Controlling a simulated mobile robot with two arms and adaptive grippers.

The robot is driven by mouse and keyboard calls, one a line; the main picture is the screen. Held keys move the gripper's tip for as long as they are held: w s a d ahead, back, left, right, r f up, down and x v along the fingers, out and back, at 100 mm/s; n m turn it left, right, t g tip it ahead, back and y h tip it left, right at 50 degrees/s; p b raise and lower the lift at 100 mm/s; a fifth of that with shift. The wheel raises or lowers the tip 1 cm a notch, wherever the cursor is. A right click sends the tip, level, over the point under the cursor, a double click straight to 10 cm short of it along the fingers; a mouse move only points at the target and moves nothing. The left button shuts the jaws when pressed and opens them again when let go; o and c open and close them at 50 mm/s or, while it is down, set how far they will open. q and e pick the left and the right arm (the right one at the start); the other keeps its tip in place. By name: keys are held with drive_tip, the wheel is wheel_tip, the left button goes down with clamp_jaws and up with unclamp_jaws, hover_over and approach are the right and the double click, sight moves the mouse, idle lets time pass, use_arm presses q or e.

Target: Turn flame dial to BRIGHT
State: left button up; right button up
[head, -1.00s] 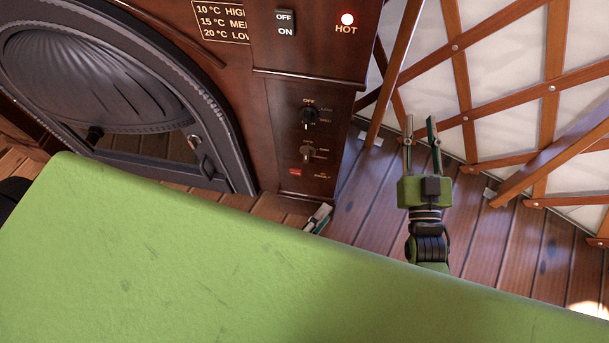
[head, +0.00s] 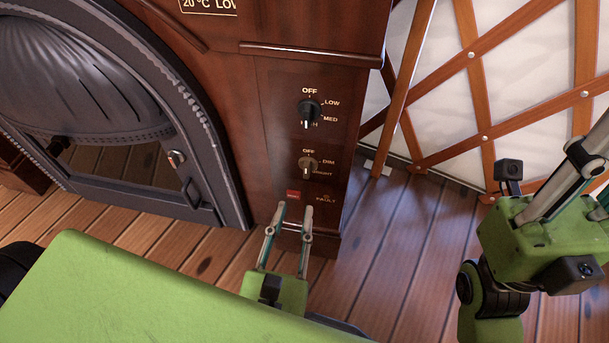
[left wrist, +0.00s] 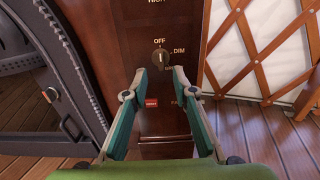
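The flame dial (head: 308,167) is the lower, brownish knob on the dark wood panel, with OFF above it, DIM to its right and a partly hidden BRIGHT label at lower right. Its grip stands about upright; I cannot tell which end marks the setting. The dial also shows in the left wrist view (left wrist: 160,58). My left gripper (head: 294,211) is open and empty, below the dial and apart from it; its fingertips (left wrist: 160,72) point toward the panel. My right gripper (head: 596,172) is at the right edge, far from the panel, its fingers apart and tips cut off.
A black dial (head: 308,113) with LOW and MED sits just above. A red button (head: 293,194) and a FAULT label lie below. The dark stove door (head: 110,150) is at left, the lattice wall (head: 480,110) at right. My green body covers the lower left.

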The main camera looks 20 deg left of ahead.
sight(306, 168)
use_arm(q)
drive_tip(key=w, duration=0.7)
drive_tip(key=w+a+b, duration=0.1)
drive_tip(key=w, duration=0.2)
drive_tip(key=shift+w+a, duration=0.1)
drive_tip(key=shift+w, duration=0.05)
clamp_jaws()
